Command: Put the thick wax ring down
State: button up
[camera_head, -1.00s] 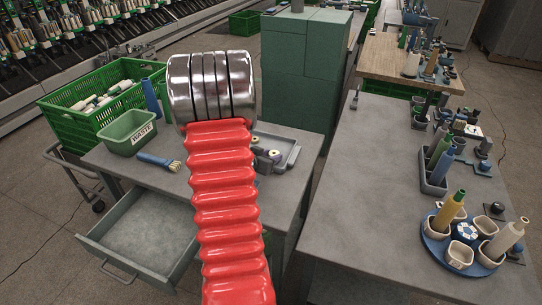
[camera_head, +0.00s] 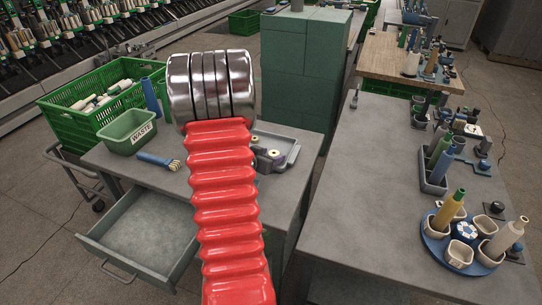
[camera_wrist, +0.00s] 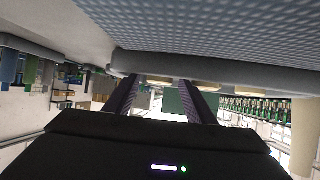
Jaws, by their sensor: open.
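In the wrist view my gripper (camera_wrist: 160,86) shows as two dark fingers, apart, with no ring seen held between them. Their tips lie close to a grey rounded edge and pale cream rounded shapes (camera_wrist: 205,86). I cannot tell whether one of these is the thick wax ring.

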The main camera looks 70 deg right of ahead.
jog(key=v, duration=1.2)
jog(key=shift+s+a, duration=0.1)
dwell(0.6)
